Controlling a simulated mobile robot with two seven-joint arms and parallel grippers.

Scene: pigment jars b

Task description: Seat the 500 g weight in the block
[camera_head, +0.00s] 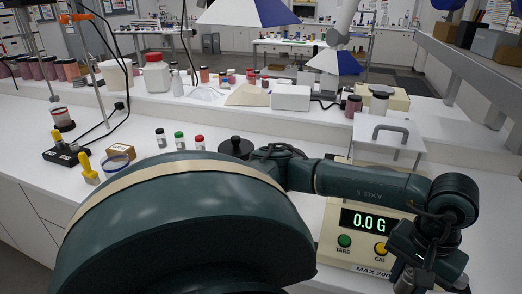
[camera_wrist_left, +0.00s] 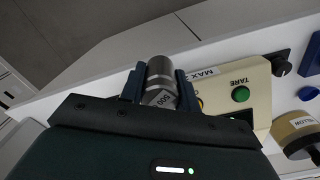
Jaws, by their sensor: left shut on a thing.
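The 500 g weight (camera_wrist_left: 160,72) is a silvery metal cylinder marked 500, seen in the left wrist view. My left gripper (camera_wrist_left: 159,88) is shut on it, with one blue finger on each side. In the head view my left arm reaches across to the right, and its gripper (camera_head: 425,272) hangs at the lower right, beside the balance's front. The fingertips are hard to make out there. I cannot identify the block in either view; my arm hides much of the near bench. My right gripper is not in view.
Small jars (camera_head: 180,140) and a black knobbed pot (camera_head: 236,147) stand behind my arm. White bench lies bare right of the balance.

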